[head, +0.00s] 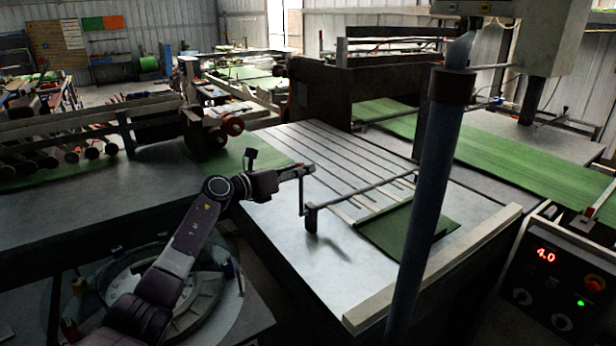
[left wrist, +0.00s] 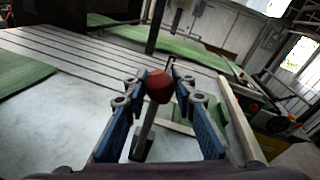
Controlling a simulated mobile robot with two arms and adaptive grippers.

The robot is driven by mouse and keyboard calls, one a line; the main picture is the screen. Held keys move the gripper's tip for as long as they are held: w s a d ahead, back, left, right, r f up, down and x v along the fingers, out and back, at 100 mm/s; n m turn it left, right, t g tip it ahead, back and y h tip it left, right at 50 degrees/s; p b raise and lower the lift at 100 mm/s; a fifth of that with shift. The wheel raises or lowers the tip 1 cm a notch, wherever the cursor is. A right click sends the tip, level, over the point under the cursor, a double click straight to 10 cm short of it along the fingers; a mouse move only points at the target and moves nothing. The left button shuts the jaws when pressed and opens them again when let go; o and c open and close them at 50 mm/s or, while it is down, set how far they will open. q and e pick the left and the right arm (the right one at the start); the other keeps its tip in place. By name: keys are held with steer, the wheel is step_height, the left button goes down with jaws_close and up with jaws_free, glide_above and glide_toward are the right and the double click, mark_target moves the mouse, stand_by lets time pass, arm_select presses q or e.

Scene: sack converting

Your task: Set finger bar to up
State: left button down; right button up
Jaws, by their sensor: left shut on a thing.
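The finger bar (head: 365,190) is a thin grey bar that runs across the grey slotted table, with thin strips reaching toward a green sack piece (head: 408,232). A lever stands up at its near left end. In the left wrist view the lever (left wrist: 146,128) rises to a red knob (left wrist: 159,86) between my blue fingers. My left gripper (head: 301,171) is shut on the knob; it also shows in the left wrist view (left wrist: 160,84). The gripper hides the knob in the head view. My right gripper is not in view.
A thick blue-grey post (head: 430,200) stands in front of the table at right. A control box (head: 560,285) with a red "4.0" display is at the right edge. A pale rail (head: 440,268) borders the table's near right side. The table's left part is clear.

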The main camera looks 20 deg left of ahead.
arm_select(q)
steer(key=shift+w+a+n, duration=0.9)
steer(key=shift+a+n, duration=0.1)
steer(key=shift+a, duration=0.2)
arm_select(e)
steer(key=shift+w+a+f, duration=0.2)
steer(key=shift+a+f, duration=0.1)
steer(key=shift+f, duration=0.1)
arm_select(q)
steer(key=c, duration=1.8)
jaws_free()
steer(key=shift+o, duration=1.1)
steer(key=shift+a+f, duration=0.1)
steer(key=v, duration=1.2)
steer(key=shift+w, duration=0.15)
